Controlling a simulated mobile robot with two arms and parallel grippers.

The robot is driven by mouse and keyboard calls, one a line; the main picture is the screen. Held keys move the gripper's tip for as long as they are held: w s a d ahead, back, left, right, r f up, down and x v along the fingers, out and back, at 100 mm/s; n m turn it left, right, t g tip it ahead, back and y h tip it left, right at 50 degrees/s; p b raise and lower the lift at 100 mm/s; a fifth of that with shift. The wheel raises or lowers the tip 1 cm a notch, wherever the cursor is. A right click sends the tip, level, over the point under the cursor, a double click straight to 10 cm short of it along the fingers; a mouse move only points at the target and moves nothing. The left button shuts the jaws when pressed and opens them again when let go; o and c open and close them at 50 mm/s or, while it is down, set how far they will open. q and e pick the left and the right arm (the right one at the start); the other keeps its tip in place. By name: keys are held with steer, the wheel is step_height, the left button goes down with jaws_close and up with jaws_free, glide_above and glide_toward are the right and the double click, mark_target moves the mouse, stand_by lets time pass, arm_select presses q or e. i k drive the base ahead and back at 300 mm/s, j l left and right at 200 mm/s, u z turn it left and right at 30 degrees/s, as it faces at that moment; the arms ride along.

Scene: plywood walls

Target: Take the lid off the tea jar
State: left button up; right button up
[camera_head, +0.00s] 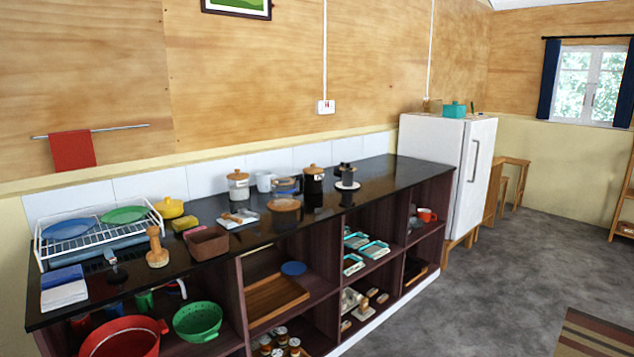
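Two lidded jars stand on the black counter (375,180) against the back wall. One is a white jar (239,190) with a wooden lid (238,174). The other is a dark jar (314,186) with a wooden lid (314,169), further right. Both lids sit on their jars. The labels are too small to read, so I cannot tell which jar is for tea. Neither of my grippers shows in the head view.
A white mug (265,182) and a glass pot (287,186) stand between the jars. A dish rack (97,236) fills the left end. A white fridge (450,160) stands at the right; grey floor (500,270) is open.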

mark_target(313, 169)
steer(key=i+l, duration=0.2)
steer(key=i, duration=0.35)
steer(key=i+l+z, duration=0.1)
steer(key=i+l, duration=0.15)
steer(key=i, duration=0.3)
